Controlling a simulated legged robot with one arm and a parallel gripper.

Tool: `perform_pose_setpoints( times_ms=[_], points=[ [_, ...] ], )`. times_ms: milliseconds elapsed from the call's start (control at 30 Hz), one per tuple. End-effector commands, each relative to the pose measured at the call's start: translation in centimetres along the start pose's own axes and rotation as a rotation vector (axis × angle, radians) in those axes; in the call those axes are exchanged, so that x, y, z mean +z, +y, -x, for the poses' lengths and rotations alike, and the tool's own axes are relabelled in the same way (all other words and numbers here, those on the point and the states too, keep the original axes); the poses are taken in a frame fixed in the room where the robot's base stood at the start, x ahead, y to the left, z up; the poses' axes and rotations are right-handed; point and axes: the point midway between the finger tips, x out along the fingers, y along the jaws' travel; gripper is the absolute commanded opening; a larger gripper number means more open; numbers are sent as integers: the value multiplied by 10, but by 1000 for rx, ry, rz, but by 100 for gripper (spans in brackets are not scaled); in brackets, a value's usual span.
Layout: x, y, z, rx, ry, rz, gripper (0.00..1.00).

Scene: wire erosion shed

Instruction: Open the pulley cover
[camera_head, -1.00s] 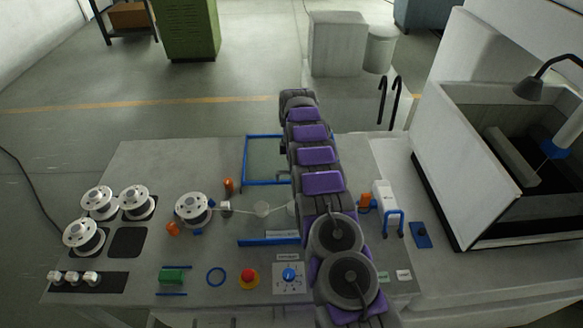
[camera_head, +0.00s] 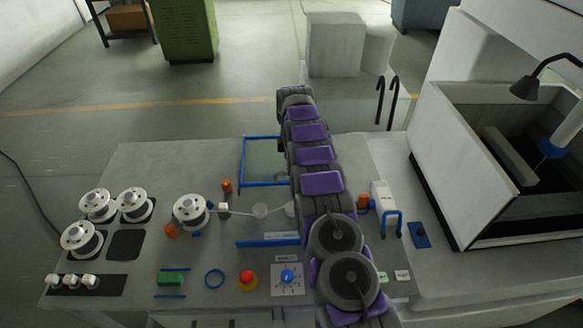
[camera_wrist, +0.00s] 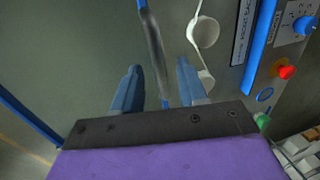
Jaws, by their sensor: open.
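The pulley cover (camera_head: 242,162) is a clear panel in a blue frame, behind the pulleys in the head view; my arm hides its right part. In the wrist view its dark blue-grey near bar (camera_wrist: 152,45) runs between my fingers, and a blue bar (camera_wrist: 30,120) lies at left. The white pulleys (camera_head: 261,210) are uncovered; they also show in the wrist view (camera_wrist: 205,32). My gripper (camera_wrist: 160,90) is open, with one finger on each side of the near bar; contact cannot be told. The head view hides my gripper behind my arm. The panel's exact tilt is unclear.
A blue bar (camera_head: 268,242) with a label lies in front of the pulleys. White spools (camera_head: 192,210) stand to the left. A red button (camera_head: 247,279) and blue dial (camera_head: 288,276) are near the front. A white unit with a blue handle (camera_head: 392,222) stands at right.

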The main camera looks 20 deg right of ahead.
Motion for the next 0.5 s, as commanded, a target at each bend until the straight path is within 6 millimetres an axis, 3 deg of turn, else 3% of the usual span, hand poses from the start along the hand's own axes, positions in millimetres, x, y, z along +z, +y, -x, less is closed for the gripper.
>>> perform_pose_setpoints(
  times_ms=[200, 500],
  points=[
    [6, -3, 20, -4, 3, -3, 42],
    [5, -9, 17, -5, 2, -3, 42]
  ],
)
